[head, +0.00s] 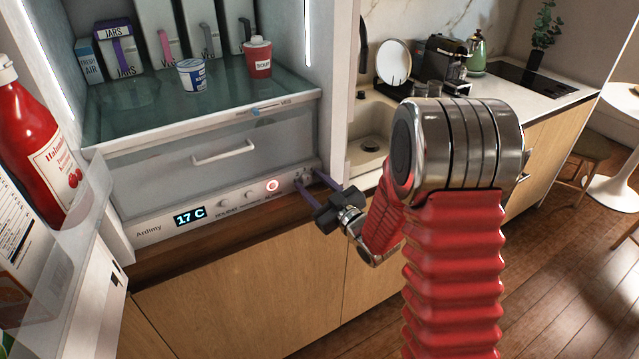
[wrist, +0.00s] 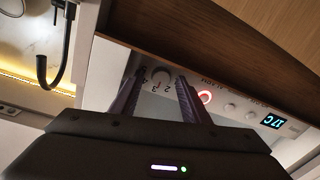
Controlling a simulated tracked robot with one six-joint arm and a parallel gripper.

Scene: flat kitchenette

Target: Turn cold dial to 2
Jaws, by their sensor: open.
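The cold dial (wrist: 160,74) is a small pale knob with printed numbers around it, on the white control strip at the bottom of the open fridge. In the head view the dial (head: 301,177) is at the right end of the strip, partly hidden by my fingers. My gripper (head: 309,181) is open at the strip, its two purple fingers pointing at the dial. In the wrist view the fingers of my gripper (wrist: 158,83) stand on either side of the dial. I cannot tell whether they touch it, and its exact setting is too small to read.
A red-lit ring button (head: 273,185), small buttons and a display (head: 190,216) reading 17 C sit left of the dial. A clear drawer (head: 222,152) is above. The open fridge door (head: 70,210) holds a ketchup bottle (head: 38,140). A sink (head: 368,150) is to the right.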

